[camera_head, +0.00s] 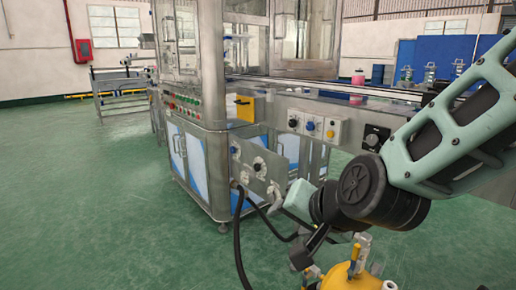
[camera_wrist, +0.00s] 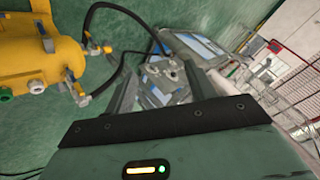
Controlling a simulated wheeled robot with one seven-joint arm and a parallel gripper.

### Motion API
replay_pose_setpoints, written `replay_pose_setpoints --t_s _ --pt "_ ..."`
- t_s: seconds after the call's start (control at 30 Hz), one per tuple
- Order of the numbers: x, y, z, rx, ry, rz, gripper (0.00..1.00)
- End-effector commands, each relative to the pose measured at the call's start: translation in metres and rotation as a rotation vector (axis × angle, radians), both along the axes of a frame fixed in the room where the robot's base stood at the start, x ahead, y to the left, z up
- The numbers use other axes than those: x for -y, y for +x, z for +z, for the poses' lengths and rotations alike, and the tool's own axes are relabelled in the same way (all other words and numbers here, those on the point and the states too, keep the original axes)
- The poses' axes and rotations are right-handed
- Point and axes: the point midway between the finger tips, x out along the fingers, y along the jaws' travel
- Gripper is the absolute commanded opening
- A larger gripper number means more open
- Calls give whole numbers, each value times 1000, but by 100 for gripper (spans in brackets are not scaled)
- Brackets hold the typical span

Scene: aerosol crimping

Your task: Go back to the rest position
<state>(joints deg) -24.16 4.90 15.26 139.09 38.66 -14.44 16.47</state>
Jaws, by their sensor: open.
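My gripper (camera_wrist: 163,82) is open in the wrist view, with its two grey fingers apart and nothing held between them. In the head view my arm comes in from the right and bends down at a dark joint, and my gripper (camera_head: 308,255) is partly seen low in the picture. It is in front of the steel crimping machine (camera_head: 205,150) and beside a yellow tank (camera_head: 345,277) with brass fittings. The tank also shows at the upper left of the wrist view (camera_wrist: 35,48), apart from the fingers.
Black hoses (camera_head: 237,240) hang from the machine to the floor. A conveyor (camera_head: 330,88) runs right from the machine, with a pink container (camera_head: 358,77) by it. A metal rack (camera_head: 120,93) stands at the back left. The green floor (camera_head: 90,210) at left is clear.

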Motion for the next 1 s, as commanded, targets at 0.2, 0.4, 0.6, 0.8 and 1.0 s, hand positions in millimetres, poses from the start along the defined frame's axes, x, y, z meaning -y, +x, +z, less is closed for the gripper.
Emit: replay_pose_setpoints --t_s 0.2,0.4,0.6,0.8,1.0 --pt "6 -106 -32 -209 -304 512 55" --pt "48 -170 -46 -357 -551 816 55" --pt "79 -198 -23 -444 -694 963 55" --pt "78 -198 19 -444 -689 958 55" --pt "78 -198 78 -445 -688 956 55"
